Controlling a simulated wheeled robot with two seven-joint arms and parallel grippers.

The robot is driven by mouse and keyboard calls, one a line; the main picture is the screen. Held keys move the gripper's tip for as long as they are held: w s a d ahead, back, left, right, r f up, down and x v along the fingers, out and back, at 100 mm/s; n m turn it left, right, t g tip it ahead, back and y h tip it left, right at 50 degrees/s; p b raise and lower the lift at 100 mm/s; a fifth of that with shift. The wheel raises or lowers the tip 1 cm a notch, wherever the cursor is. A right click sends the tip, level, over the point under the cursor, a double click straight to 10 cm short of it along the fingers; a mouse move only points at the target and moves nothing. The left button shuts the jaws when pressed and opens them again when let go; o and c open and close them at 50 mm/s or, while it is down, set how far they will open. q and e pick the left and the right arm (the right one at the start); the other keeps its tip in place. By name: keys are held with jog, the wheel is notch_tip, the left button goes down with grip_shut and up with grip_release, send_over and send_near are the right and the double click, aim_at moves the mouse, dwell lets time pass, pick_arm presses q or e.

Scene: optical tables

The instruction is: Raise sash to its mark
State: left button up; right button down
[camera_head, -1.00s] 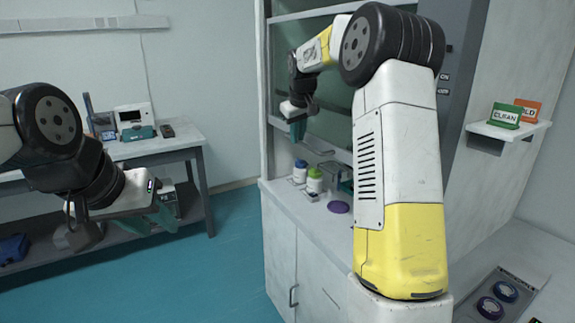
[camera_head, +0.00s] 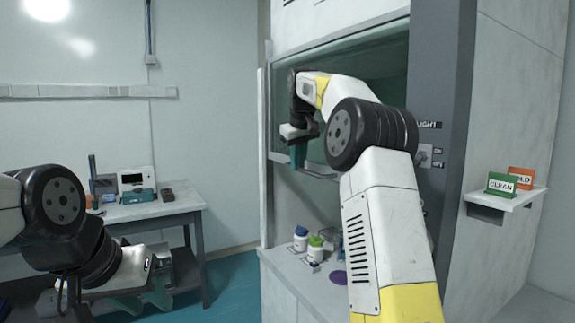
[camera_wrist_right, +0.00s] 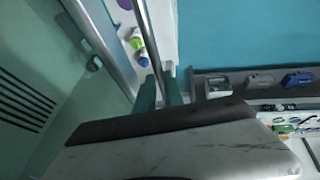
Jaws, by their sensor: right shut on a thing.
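The fume hood sash (camera_head: 345,75) is a dark greenish glass panel in a pale frame. A pale handle rail (camera_head: 318,173) runs along its lower edge, well above the hood's worktop. My right gripper (camera_head: 297,157) is at this rail, its teal fingers pointing down. In the right wrist view the rail (camera_wrist_right: 150,45) passes between the teal fingers (camera_wrist_right: 159,93), which are shut on it. My left gripper (camera_head: 142,300) hangs empty at lower left, its teal fingers apart. I cannot make out a height mark; my right arm covers part of the hood front.
Bottles (camera_head: 301,238) and a purple disc (camera_head: 338,278) stand on the hood worktop (camera_head: 285,268). A side bench (camera_head: 150,210) with instruments is at left. A small shelf (camera_head: 510,200) with green and orange signs is at right. Blue floor lies between bench and hood.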

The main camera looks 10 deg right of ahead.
jog(key=c, duration=1.5)
grip_release()
jog(key=shift+o, duration=0.2)
jog(key=v, duration=0.7)
jog(key=shift+r, duration=0.4)
jog(key=shift+s, duration=0.2)
